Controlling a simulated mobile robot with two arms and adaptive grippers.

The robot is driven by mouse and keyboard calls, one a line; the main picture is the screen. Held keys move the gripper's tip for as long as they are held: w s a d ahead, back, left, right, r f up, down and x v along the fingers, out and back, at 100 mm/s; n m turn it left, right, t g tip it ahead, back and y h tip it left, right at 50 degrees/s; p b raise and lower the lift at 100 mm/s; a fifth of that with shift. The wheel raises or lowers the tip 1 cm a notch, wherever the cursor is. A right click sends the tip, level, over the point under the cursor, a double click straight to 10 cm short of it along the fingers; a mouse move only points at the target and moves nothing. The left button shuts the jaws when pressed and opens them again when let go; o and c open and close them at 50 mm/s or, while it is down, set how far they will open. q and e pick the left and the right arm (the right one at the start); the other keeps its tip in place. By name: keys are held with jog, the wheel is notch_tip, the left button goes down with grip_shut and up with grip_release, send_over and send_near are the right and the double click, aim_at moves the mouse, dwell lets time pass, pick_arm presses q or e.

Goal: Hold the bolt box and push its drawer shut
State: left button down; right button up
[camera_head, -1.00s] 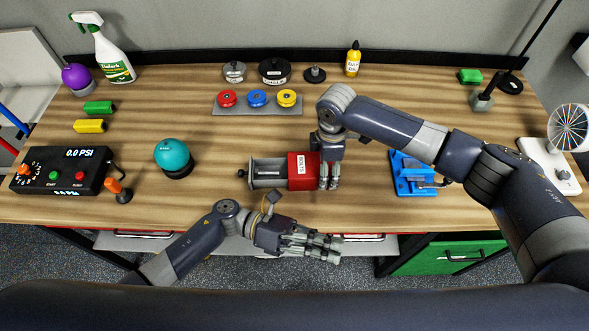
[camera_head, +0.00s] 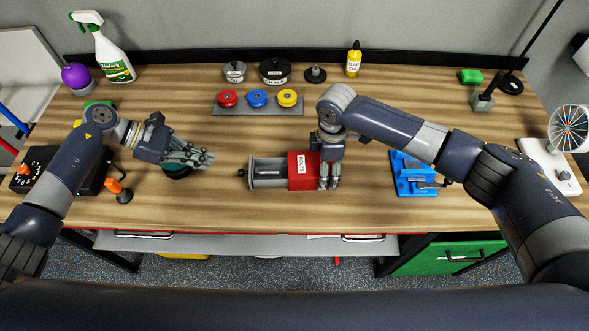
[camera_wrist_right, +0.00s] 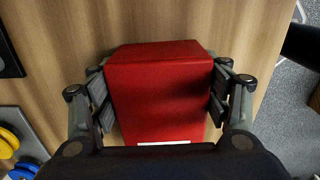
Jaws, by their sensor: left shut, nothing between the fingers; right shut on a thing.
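The red bolt box (camera_head: 302,165) lies on the wooden table in the middle of the head view, its label reading BOLTS. Its grey drawer (camera_head: 268,172) is pulled out to the left, with a dark knob (camera_head: 242,173) at its left end. My right gripper (camera_head: 329,182) is shut on the box at its right end. In the right wrist view the red box (camera_wrist_right: 160,90) sits between the two fingers. My left gripper (camera_head: 205,160) is shut and empty, left of the drawer knob and apart from it, in front of the teal ball, which it mostly hides.
The dark base (camera_head: 177,171) of the teal ball shows under my left gripper. A blue fixture (camera_head: 410,178) stands right of the box. Behind are a grey tray (camera_head: 258,111) with red, blue and yellow discs. The table between the left gripper and the knob is clear.

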aim_at(248, 172)
pick_arm(q)
jog(key=shift+x, duration=3.1)
pick_arm(e)
jog(key=shift+d, duration=0.1)
pick_arm(q)
jog(key=shift+f, duration=0.15)
jog(key=shift+f, duration=0.35)
jog(key=shift+d, duration=0.15)
jog(key=shift+w+d, duration=0.15)
jog(key=shift+d, duration=2.35)
jog(key=shift+w+d, duration=0.1)
jog(key=shift+d, duration=2.45)
jog(key=shift+s+a, duration=0.15)
jog(key=shift+a, duration=2.9)
